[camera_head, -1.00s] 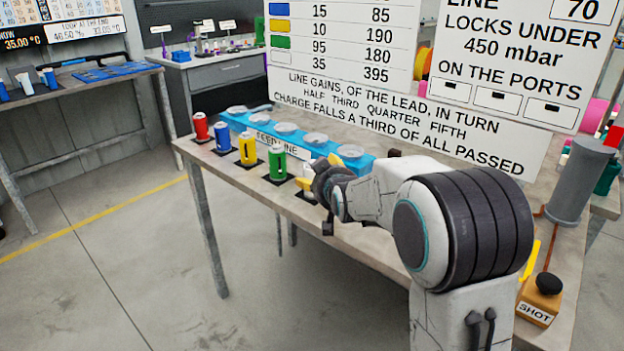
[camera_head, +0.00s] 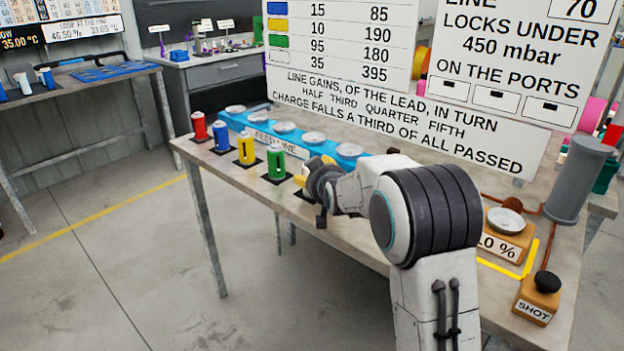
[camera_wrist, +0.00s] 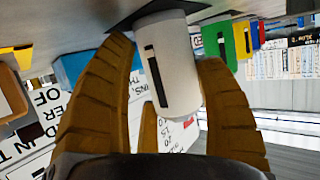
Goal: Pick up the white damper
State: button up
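The white damper (camera_wrist: 168,70), a white cylinder with a black mark, stands on a dark pad (camera_wrist: 125,22) in the wrist view, which is upside down. The yellow-brown fingers of my gripper (camera_wrist: 165,55) are on both sides of it, with narrow gaps at the tips, so the gripper looks open around it. A third finger part shows behind the damper. In the head view my gripper (camera_head: 312,180) is at the front table edge, right of the green damper (camera_head: 276,162), and it hides the white damper.
Red (camera_head: 199,127), blue (camera_head: 221,136) and yellow (camera_head: 246,148) dampers stand left of the green one. The blue feed line block (camera_head: 262,137) with round seats lies behind them. A 10 % box (camera_head: 508,240) and SHOT box (camera_head: 537,298) stand at right. The floor in front is clear.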

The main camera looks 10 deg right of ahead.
jog(key=c, duration=0.7)
jog(key=shift+c, duration=0.4)
jog(key=shift+r, duration=0.1)
